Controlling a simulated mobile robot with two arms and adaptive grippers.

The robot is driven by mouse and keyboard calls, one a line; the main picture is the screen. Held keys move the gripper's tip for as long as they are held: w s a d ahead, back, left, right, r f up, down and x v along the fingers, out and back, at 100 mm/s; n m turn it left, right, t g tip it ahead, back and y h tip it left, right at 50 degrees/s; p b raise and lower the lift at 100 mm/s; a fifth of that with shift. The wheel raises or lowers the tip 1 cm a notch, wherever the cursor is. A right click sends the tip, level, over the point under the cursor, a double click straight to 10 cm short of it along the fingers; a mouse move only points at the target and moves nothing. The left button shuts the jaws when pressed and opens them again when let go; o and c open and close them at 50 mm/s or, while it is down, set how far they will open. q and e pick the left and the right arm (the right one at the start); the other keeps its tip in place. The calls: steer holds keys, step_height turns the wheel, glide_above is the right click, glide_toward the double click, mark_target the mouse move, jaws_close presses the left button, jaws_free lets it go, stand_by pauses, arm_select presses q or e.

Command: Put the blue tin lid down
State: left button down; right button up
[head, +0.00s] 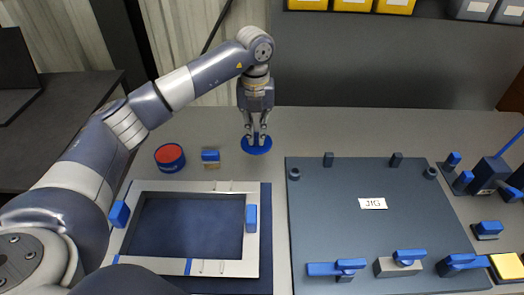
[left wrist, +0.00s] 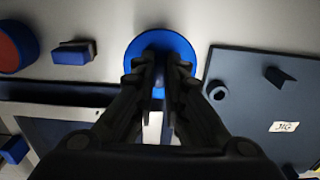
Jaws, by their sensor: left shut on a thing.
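The blue tin lid (head: 257,149) is a round blue disc near the back of the grey bench, left of the jig plate. My left gripper (head: 256,138) points down over it and is shut on it. In the left wrist view the lid (left wrist: 142,47) shows as a blue disc behind the fingers (left wrist: 158,75), which cover its middle. I cannot tell whether the lid touches the bench. My right gripper is not in view.
A round blue tin with a red top (head: 170,157) and a small blue-topped block (head: 211,156) stand left of the lid. A pale frame with blue handles (head: 190,268) lies in front. The jig plate (head: 340,220) with clamps is at right. Bare bench surrounds the lid.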

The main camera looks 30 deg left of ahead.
mark_target(256, 145)
arm_select(q)
steer(key=f, duration=0.4)
steer(key=shift+s+a+f, duration=0.1)
steer(key=shift+s, duration=0.2)
steer(key=shift+w+f, duration=0.1)
steer(key=shift+f, duration=0.15)
step_height(256, 145, down, 4)
steer(key=shift+r+p, duration=0.15)
steer(key=shift+p, duration=0.25)
steer(key=c, duration=1.7)
jaws_free()
steer(key=shift+o, duration=0.2)
steer(key=shift+r, duration=0.25)
step_height(256, 145, up, 10)
steer(key=shift+r+b, duration=0.25)
steer(key=shift+b, duration=0.45)
steer(key=shift+r, duration=0.6)
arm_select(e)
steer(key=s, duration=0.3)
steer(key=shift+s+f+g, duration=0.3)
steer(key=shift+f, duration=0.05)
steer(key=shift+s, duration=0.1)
